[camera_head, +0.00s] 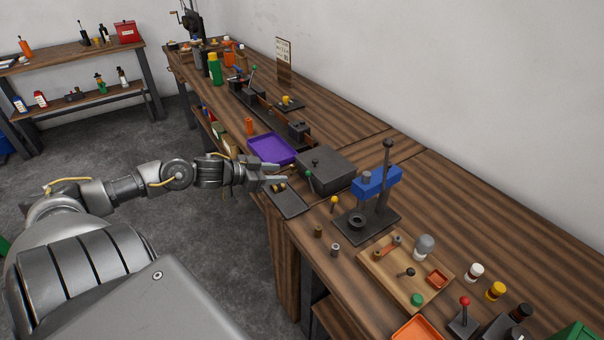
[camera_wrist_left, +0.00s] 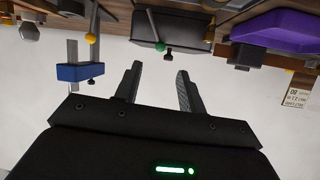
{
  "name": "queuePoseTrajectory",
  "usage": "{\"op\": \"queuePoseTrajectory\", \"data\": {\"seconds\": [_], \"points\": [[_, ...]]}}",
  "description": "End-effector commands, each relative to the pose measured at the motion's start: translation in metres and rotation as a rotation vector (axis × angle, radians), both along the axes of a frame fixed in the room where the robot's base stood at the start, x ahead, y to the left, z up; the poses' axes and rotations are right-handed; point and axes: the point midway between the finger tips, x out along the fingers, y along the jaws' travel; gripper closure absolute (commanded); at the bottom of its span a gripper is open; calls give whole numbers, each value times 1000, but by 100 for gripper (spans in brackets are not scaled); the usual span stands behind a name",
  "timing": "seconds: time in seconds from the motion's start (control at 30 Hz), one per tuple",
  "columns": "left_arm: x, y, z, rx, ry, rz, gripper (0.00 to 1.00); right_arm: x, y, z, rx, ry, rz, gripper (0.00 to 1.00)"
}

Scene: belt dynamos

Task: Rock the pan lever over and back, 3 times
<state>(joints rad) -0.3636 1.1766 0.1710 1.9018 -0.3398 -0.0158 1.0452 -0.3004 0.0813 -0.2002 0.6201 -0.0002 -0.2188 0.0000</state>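A lever with a green ball knob (camera_head: 308,174) stands at the near side of a dark grey box (camera_head: 330,165) on the bench; I cannot be sure it is the pan lever. My left gripper (camera_head: 283,173) is open and empty, to the left of this knob and apart from it. In the left wrist view the picture is upside down; the green knob (camera_wrist_left: 168,50) shows beyond and between the two spread fingertips (camera_wrist_left: 160,74). A shallow dark tray (camera_head: 291,205) lies just below the gripper. My right gripper is not in view.
A purple tray (camera_head: 271,148) lies behind the gripper. A yellow-knobbed pin (camera_head: 333,201) and a blue-headed stand (camera_head: 377,181) are to the right. A wooden tray (camera_head: 420,300) with small parts lies nearer. The bench strip along the wall (camera_head: 480,215) is mostly clear.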

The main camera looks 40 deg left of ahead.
Motion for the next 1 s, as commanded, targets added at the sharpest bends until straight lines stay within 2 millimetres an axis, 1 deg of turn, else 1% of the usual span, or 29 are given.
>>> {"op": "queuePoseTrajectory", "data": {"seconds": [0.17,0.63,0.8,1.0], "points": [[18,-6,-5,2,-5,0,60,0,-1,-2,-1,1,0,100],[71,-26,-28,0,-3,3,60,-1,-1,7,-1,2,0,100],[81,-31,-35,2,-2,1,60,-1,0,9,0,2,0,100],[84,-33,-37,3,0,0,60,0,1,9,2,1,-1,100]]}}
